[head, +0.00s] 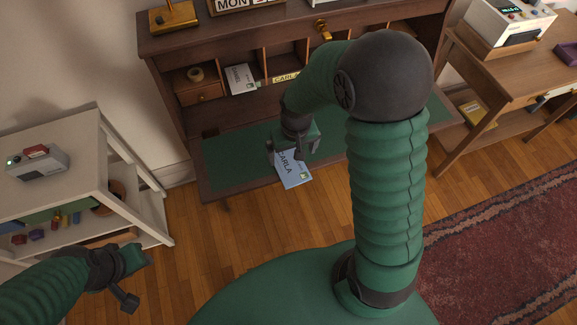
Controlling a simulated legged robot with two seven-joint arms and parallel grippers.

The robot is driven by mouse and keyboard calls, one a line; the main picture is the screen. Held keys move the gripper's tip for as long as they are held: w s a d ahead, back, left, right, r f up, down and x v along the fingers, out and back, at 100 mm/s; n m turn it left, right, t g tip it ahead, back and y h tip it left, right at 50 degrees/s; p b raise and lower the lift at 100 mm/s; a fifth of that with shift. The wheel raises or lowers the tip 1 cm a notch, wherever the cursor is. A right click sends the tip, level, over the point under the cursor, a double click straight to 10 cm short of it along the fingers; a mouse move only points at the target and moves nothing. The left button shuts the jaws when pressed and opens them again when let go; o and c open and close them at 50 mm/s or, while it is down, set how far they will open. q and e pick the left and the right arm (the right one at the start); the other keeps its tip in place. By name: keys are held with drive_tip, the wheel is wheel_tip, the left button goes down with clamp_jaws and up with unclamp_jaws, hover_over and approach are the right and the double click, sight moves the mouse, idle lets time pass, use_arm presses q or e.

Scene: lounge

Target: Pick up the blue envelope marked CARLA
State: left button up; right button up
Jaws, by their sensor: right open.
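The blue envelope marked CARLA (293,172) lies at the front edge of the desk's green writing surface (235,160), and its near end seems to reach past that edge. My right gripper (292,152) is over the envelope's far end and hides part of it. Its jaws are open, and I cannot tell whether they touch the envelope. My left gripper (137,278) is at the lower left, away from the desk, with nothing visible in it.
The desk has cubbyholes, one with a yellow CARLA label (286,78) and a white envelope (240,78) left of it. A white shelf unit (75,170) stands at left. A wooden side table (520,75) and red rug (510,240) are at right.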

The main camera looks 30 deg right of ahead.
sight(290, 165)
wheel_tip(290, 165, down, 2)
drive_tip(key=shift+d+f, duration=0.1)
drive_tip(key=f, duration=0.2)
drive_tip(key=w+f, duration=0.1)
drive_tip(key=f, duration=0.2)
drive_tip(key=shift+w+b, duration=0.1)
drive_tip(key=shift+b, duration=0.25)
drive_tip(key=c, duration=1.2)
drive_tip(key=shift+r, duration=0.1)
drive_tip(key=shift+c, duration=0.2)
